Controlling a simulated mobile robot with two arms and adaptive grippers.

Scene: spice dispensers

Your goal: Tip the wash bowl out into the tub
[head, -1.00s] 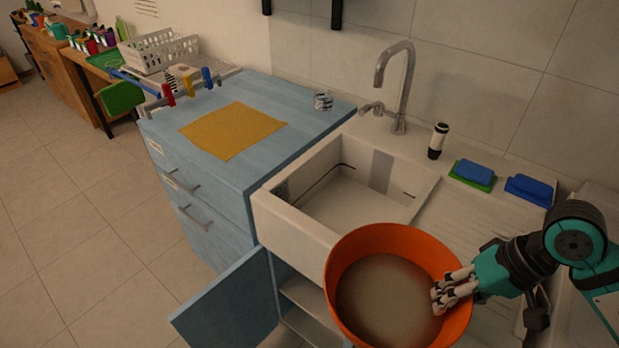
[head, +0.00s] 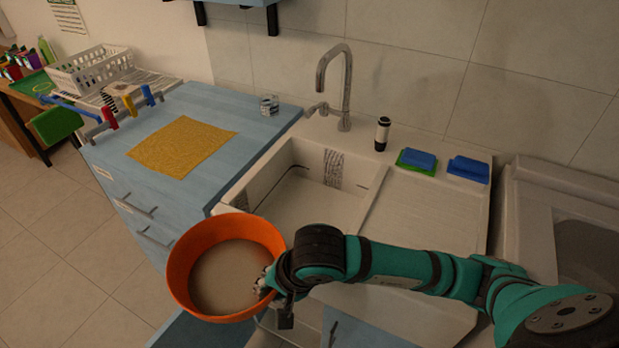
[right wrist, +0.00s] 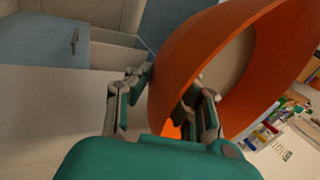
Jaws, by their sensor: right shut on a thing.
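The wash bowl (head: 180,268) is orange, with greyish-brown content inside. In the head view it is in front of the white sink basin (head: 232,219), near its left front corner, and looks roughly level. My right gripper (head: 264,284) is shut on the bowl's right rim. In the right wrist view the bowl (right wrist: 178,62) is large, and its wall passes between the gripper's fingers (right wrist: 168,95). The sink basin is the only clear tub-like vessel, and its inside looks empty. My left gripper is not in view.
A tap (head: 343,95) rises behind the basin. Sponges (head: 468,170) and a dark bottle (head: 382,133) stand at the back. A blue cabinet with a yellow cloth (head: 180,146) adjoins the left side. A white unit (head: 520,215) stands at the right.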

